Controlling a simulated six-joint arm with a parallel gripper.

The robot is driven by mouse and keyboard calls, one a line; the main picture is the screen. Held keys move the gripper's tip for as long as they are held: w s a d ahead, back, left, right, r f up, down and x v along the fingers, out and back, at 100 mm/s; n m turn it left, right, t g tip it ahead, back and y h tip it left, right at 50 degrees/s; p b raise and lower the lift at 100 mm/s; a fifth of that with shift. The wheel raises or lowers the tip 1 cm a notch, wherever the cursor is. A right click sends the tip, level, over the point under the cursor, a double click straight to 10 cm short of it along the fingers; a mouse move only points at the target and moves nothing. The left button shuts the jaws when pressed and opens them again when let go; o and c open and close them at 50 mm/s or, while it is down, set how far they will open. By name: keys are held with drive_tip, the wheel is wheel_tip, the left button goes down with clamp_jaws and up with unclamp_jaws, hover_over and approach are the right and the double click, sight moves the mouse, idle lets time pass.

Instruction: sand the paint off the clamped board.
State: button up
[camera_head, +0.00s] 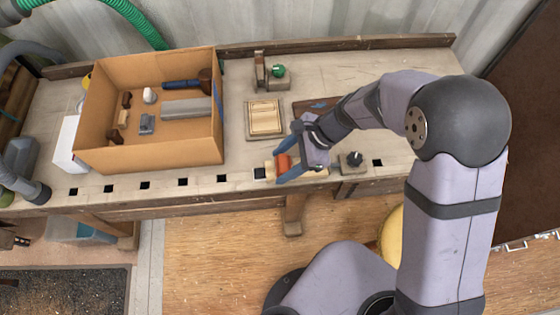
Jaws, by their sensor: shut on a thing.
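My gripper (281,165) is at the front edge of the workbench, its two blue fingers pointing left. It is shut on an orange-red block (284,162), which is partly hidden between the fingers. A pale wooden board (268,167) lies under the held block along the bench's front edge. My gripper covers much of the board, and any paint on it cannot be made out. A small clamp block with a dark knob (353,159) sits to the right of my gripper. Whether the held block touches the board is not clear.
A large open cardboard box (150,160) with several tools fills the bench's left side. A framed wooden tray (265,120) lies behind my gripper. A wooden stand with a green ball (278,71) is farther back. Square holes line the bench's (240,155) front edge.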

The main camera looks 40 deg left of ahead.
drive_tip(key=shift+w+d+p, duration=0.45)
drive_tip(key=shift+w+d, duration=1.5)
wheel_tip(320, 180, up, 3)
drive_tip(key=shift+w+f+p, duration=0.15)
drive_tip(key=shift+p, duration=0.7)
drive_tip(key=shift+d+r+p, duration=0.1)
drive_tip(key=shift+r+p, duration=0.55)
drive_tip(key=shift+p, duration=0.05)
wheel_tip(320, 180, up, 4)
drive_tip(key=p, duration=0.4)
drive_tip(key=shift+r, duration=0.1)
